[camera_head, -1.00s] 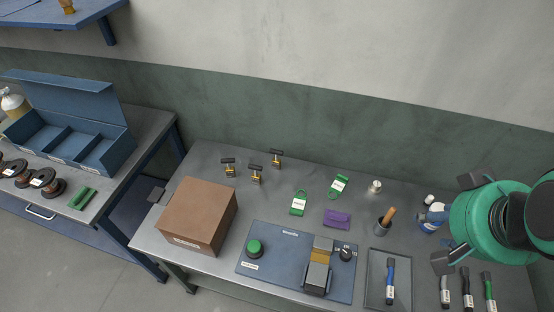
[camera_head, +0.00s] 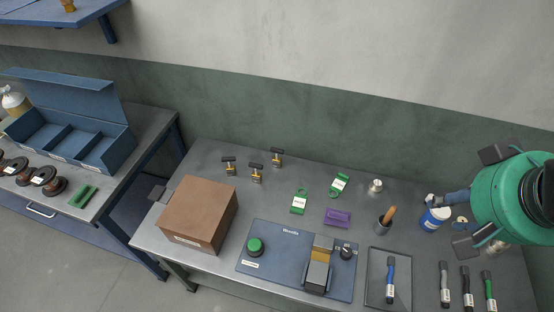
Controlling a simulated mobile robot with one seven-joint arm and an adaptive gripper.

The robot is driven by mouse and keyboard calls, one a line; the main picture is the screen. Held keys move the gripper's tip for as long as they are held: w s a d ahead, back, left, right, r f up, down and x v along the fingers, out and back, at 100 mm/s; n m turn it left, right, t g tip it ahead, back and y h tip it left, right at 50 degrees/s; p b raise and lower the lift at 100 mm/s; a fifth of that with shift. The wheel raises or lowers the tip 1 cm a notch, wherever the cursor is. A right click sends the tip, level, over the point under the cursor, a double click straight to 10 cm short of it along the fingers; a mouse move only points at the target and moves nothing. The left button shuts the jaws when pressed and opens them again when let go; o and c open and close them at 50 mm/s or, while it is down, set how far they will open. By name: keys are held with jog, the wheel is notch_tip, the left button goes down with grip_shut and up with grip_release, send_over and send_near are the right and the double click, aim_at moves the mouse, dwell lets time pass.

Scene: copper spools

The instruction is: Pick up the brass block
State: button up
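A brass-coloured block (camera_head: 322,255) sits in a grey clamp-like fixture (camera_head: 317,278) on the blue panel (camera_head: 265,262) at the front of the bench. Grey parts stand behind and in front of it, so only part of its surface shows. My gripper (camera_head: 472,199) is at the right side of the view, well to the right of the brass block. Its two dark fingers are spread wide apart, and I see nothing held between them. The green arm body hides part of the bench's right end.
A brown box (camera_head: 197,214) stands left of the panel. A green button (camera_head: 254,246) and a black knob (camera_head: 346,252) flank the fixture. Green tags and a purple item (camera_head: 337,217) lie behind.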

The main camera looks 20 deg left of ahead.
jog(key=w+r+n+t, duration=0.1)
jog(key=w+r+t, duration=0.3)
jog(key=w, duration=0.7)
jog(key=w+r+n+t, duration=0.1)
jog(key=w+r, duration=0.4)
jog(key=w, duration=0.6)
jog(key=w+r+n+t, duration=0.1)
jog(key=w+r+t, duration=0.3)
jog(key=w, duration=0.7)
jog(key=w+a+r+n+y, duration=0.3)
jog(key=w+a+n+y, duration=0.3)
jog(key=w+a, duration=0.9)
jog(key=w+a+f+n+g+y, duration=0.1)
jog(key=w+a+f+n+y, duration=0.15)
jog(key=a, duration=0.25)
jog(key=w+a+f+n+g+y, duration=0.1)
jog(key=a+f+n+g+y, duration=0.1)
jog(key=a+y, duration=0.3)
jog(key=s+a+f+n+g+y, duration=0.5)
jog(key=s+a+f+n+g, duration=0.15)
jog(key=a+f+g, duration=0.45)
notch_tip(320, 180, down, 47)
jog(key=shift+s+m, duration=0.25)
jog(key=shift+m, duration=0.15)
